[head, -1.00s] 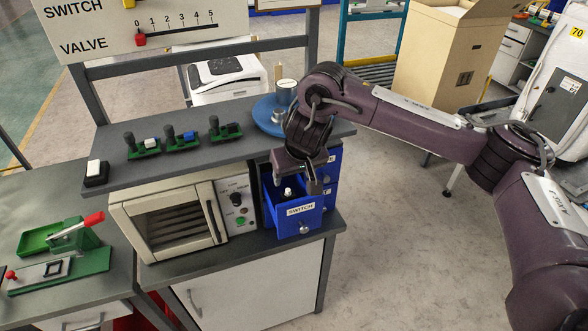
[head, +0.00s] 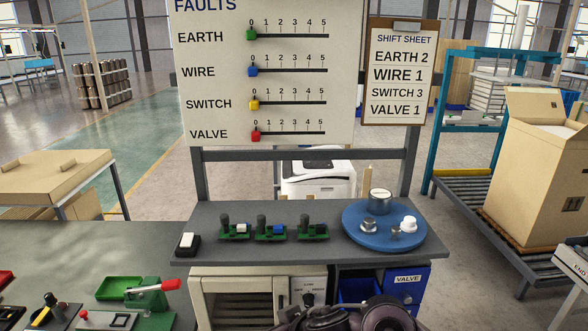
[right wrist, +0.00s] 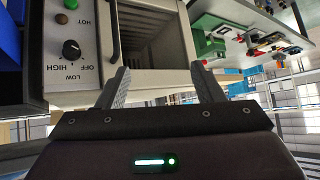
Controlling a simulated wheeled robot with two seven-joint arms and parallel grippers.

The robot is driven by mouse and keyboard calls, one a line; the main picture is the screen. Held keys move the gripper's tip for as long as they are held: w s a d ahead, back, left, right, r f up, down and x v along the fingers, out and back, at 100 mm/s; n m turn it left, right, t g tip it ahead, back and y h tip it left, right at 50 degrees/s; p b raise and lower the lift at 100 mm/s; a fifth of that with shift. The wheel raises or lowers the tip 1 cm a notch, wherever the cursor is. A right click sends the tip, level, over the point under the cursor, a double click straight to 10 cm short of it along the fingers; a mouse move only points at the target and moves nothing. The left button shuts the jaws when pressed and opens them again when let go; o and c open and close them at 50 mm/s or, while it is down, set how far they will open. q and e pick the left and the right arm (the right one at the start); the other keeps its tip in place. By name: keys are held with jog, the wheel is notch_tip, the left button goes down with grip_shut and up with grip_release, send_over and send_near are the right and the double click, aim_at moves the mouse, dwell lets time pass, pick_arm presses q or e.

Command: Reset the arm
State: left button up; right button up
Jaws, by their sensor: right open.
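My right arm (head: 350,316) shows only as dark purple links at the bottom edge of the head view, in front of the oven and drawers. Its gripper is hidden there. In the right wrist view my right gripper (right wrist: 162,85) is open, its two grey fingers apart with nothing between them. Beyond the fingers is the front of the oven (right wrist: 165,18), with its black knob (right wrist: 73,50) at the left. My left gripper is in neither view.
A grey shelf (head: 225,212) holds several green modules (head: 270,232) and a blue turntable (head: 365,237) with metal parts and a white piece. The blue drawers (head: 407,285) stand below. The faults board (head: 275,85) and shift sheet (head: 398,75) rise behind.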

jog(key=s+d+f+m+g+h, duration=0.2)
jog(key=s+d+f+h, duration=0.15)
jog(key=s+d, duration=0.65)
jog(key=s+d+f+m+g+h, duration=0.2)
jog(key=s+d+f+m, duration=0.15)
jog(key=s+d, duration=0.65)
notch_tip(320, 180, down, 34)
jog(key=d+n+g+b, duration=0.1)
jog(key=d+b, duration=0.2)
jog(key=b, duration=0.1)
jog(key=s+d+f+g+b, duration=0.1)
jog(key=s+d+f+b, duration=0.2)
jog(key=s+f, duration=1.7)
notch_tip(320, 180, down, 2)
jog(key=shift+f, duration=0.2)
jog(key=shift+h, duration=0.25)
